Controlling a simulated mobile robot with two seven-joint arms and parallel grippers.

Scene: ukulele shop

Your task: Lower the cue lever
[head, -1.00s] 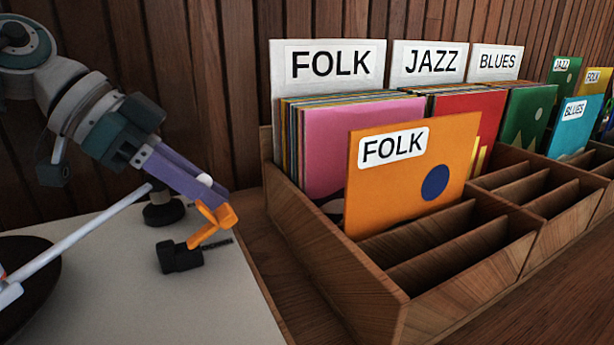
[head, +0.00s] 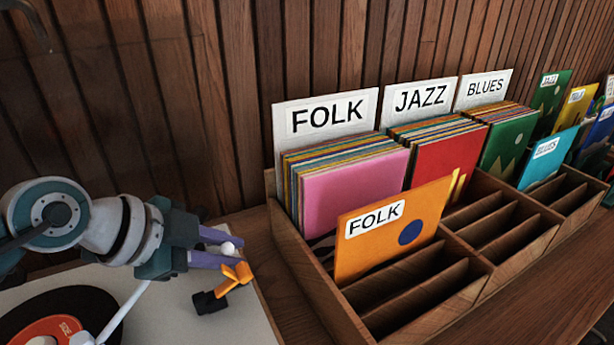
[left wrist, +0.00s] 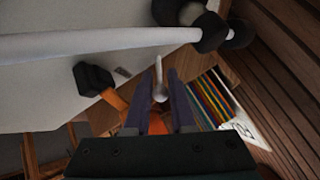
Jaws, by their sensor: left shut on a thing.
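My left gripper (head: 235,250) reaches in from the left over the turntable's pale deck (head: 170,308). Its purple fingers are closed around a small white round knob (head: 228,247), which looks like the tip of the cue lever. In the left wrist view, the knob (left wrist: 160,95) and its thin stem lie between the fingers (left wrist: 157,88). An orange clip (head: 235,276) on a black block (head: 209,302) stands just in front of the fingers. The white tonearm tube (head: 124,312) runs beside it, partly hidden by my arm. My right gripper does not show.
A record with an orange label (head: 46,330) lies at the lower left. A wooden record crate (head: 330,305) stands close to the right, with an orange FOLK sleeve (head: 385,240) in front. A slatted wood wall (head: 180,120) rises behind.

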